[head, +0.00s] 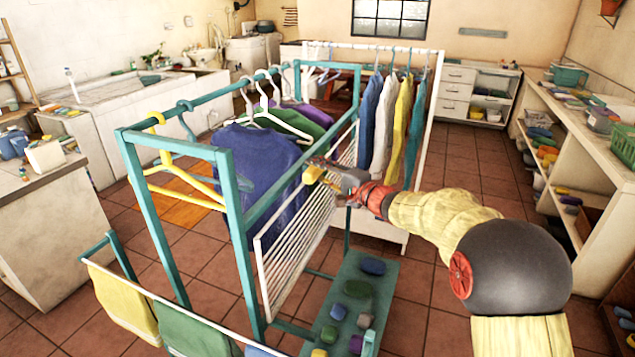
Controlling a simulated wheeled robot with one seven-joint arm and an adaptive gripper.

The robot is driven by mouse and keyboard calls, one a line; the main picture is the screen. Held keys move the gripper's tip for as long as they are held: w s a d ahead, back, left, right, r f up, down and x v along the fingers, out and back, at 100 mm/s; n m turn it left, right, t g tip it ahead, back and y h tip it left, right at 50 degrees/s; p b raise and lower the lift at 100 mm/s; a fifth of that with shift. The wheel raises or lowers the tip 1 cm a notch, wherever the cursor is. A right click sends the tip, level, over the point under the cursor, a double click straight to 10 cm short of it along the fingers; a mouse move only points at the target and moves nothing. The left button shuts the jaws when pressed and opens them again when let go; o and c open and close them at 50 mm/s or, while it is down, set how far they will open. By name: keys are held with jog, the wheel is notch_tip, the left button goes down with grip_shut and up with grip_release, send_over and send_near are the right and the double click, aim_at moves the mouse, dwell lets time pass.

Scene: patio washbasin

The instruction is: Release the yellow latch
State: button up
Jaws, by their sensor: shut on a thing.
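My gripper (321,171) reaches in from the right and is shut on the latch. The fingers are small in this view and partly cover the latch, so its exact position on the rail is hard to tell. The slatted panel hangs at a slant on the rack's near right side.
A blue sweater (262,170) hangs inside the rack, close to my gripper. Behind it, several garments hang on a white rail (400,48). A teal lower shelf (350,275) holds several coloured pieces. Tiled floor is clear to the right, before the long counter (600,195).

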jog(key=shift+f+b, duration=0.2)
jog(key=shift+b, duration=0.35)
jog(key=o, duration=1.2)
jog(key=shift+r, duration=0.1)
jog(key=shift+c, duration=0.2)
jog(key=shift+r+p, duration=0.2)
jog(key=shift+p, duration=0.35)
jog(key=p, duration=0.4)
jog(key=shift+r+m, duration=0.1)
jog(key=shift+m, duration=0.3)
